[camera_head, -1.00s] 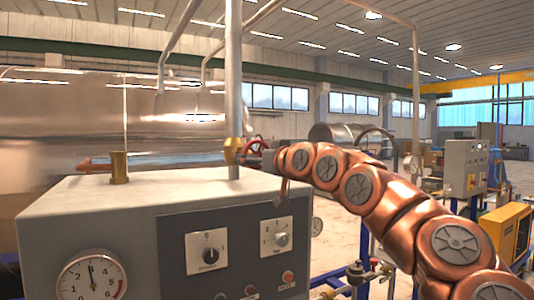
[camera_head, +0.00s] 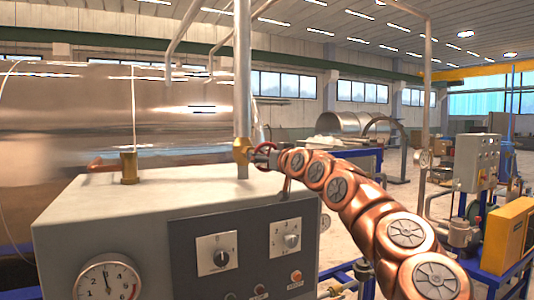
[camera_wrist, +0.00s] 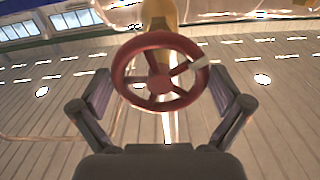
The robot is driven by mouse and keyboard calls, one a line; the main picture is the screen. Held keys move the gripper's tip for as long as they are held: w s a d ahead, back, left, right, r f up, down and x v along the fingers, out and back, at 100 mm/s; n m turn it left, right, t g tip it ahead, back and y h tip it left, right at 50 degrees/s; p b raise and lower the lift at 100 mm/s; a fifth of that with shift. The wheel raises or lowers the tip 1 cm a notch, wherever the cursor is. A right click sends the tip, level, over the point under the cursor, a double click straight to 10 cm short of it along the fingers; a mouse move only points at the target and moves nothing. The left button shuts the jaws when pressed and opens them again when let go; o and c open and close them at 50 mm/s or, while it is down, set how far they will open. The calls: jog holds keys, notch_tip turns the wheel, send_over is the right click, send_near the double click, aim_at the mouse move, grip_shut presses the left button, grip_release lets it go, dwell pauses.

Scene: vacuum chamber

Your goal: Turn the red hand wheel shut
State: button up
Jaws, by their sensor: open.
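The red hand wheel (camera_wrist: 159,77) is large in the middle of the wrist view, with spokes, a round hub and a pale mark on its right rim. It sits on a brass valve body (camera_wrist: 163,14) behind it. My gripper (camera_wrist: 164,100) is open, with one finger on each side of the wheel. I cannot tell whether either finger touches the rim. In the head view the wheel (camera_head: 263,151) is a small red piece beside the brass valve (camera_head: 242,150) on the vertical pipe, mostly hidden by the end of my arm.
The grey control cabinet (camera_head: 120,225) with knobs and a gauge (camera_head: 107,278) stands below the valve. A vertical pipe (camera_head: 243,70) rises from the valve. A large shiny vessel (camera_head: 60,120) is behind. A yellow box (camera_head: 508,236) and grey panel (camera_head: 474,162) stand at right.

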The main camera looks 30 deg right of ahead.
jog(key=shift+c, duration=0.4)
jog(key=c, duration=0.7)
